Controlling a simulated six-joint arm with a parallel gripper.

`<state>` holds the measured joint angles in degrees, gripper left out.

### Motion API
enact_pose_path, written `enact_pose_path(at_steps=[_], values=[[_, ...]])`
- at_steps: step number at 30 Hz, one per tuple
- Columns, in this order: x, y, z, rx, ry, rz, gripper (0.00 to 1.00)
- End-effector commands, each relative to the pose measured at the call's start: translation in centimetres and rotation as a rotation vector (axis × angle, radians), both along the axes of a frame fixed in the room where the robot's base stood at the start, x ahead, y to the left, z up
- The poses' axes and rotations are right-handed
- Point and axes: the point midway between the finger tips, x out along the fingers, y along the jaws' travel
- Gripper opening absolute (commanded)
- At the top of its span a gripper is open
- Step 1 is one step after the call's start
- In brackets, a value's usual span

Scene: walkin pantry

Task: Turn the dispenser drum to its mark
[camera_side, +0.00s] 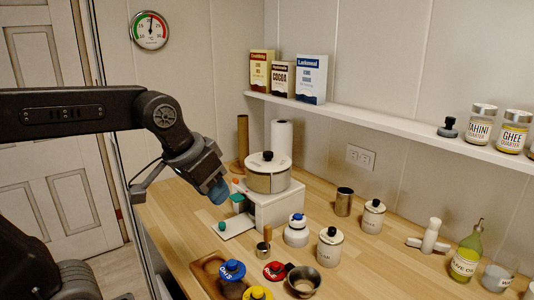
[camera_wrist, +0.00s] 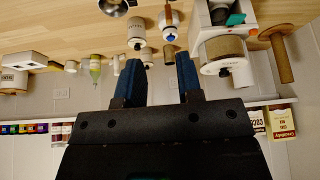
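There the drum (camera_wrist: 222,47) is right of the fingers.
A teal knob (camera_side: 221,226) lies on the dispenser's white front plate. A paper roll (camera_side: 281,139) stands behind. A shelf (camera_side: 390,128) runs along the wall.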

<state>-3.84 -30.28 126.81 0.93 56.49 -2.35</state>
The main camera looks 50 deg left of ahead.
Motion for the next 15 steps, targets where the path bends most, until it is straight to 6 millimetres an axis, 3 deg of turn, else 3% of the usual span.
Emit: enact_pose_path(at_steps=[1,6,12,15], values=[[2.4,1.0,1.4,-0.001,0.011,0.038,0.38],[9.4,4.6,5.2,-0.007,0.035,0.153,0.55],[17.0,10.0,7.3,-0.014,0.06,0.29,0.59],[19.7,12.5,7.5,-0.018,0.068,0.348,0.59]])
